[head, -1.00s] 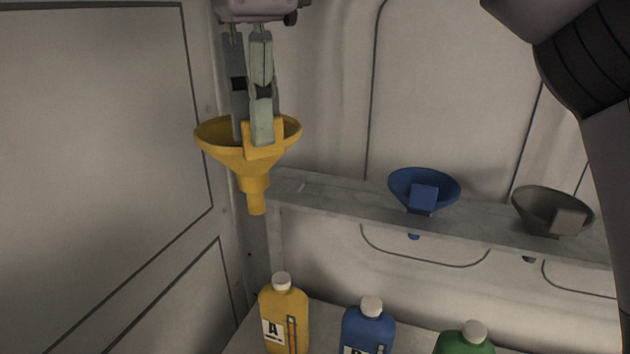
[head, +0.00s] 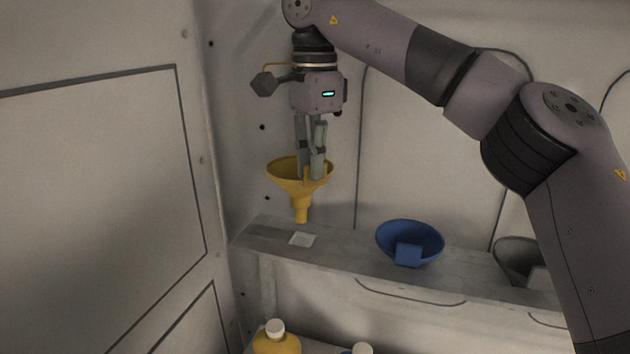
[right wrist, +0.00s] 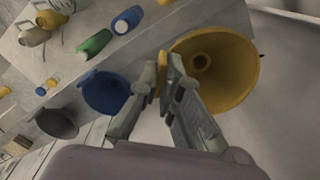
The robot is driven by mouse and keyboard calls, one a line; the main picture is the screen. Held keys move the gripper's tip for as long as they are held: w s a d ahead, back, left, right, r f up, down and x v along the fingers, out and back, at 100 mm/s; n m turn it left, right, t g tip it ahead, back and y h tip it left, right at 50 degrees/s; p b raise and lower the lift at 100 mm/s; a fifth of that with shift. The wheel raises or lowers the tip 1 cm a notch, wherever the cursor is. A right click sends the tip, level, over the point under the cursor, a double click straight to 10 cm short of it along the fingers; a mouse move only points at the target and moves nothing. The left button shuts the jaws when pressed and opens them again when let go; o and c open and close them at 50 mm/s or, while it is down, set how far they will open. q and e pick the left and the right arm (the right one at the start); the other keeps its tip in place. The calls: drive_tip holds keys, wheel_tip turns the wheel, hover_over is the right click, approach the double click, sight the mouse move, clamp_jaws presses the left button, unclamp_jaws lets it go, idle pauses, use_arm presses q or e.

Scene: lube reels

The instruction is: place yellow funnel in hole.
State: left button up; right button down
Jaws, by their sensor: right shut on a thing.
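The yellow funnel (head: 284,177) hangs upright, spout down, above the left end of the grey shelf (head: 350,262). My right gripper (head: 313,176) is shut on the funnel's rim tab and points down. In the right wrist view, the fingers (right wrist: 163,85) pinch the tab at the edge of the yellow funnel (right wrist: 232,55). A pale square patch (head: 302,239) lies on the shelf just below the spout tip; I cannot tell whether it is the hole. The spout is apart from the shelf. My left gripper is out of view.
A blue funnel (head: 398,236) and a grey funnel (head: 514,254) sit in the shelf to the right. Below are a yellow bottle (head: 276,343) and, in the wrist view, blue (right wrist: 126,20) and green bottles (right wrist: 94,43). A wall panel stands close at left.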

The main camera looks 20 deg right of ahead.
sight(315, 186)
drive_tip(key=shift+f, duration=0.9)
drive_tip(key=shift+s+f+p, duration=0.1)
drive_tip(key=shift+f+p, duration=0.4)
drive_tip(key=shift+f, duration=0.05)
drive_tip(key=shift+w+d+f+p, duration=0.1)
drive_tip(key=shift+w+f+p, duration=0.1)
drive_tip(key=shift+f+p, duration=0.45)
drive_tip(key=shift+f, duration=0.1)
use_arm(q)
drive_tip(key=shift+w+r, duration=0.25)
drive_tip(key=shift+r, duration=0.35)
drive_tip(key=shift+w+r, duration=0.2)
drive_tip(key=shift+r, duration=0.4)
use_arm(e)
drive_tip(key=shift+f, duration=0.1)
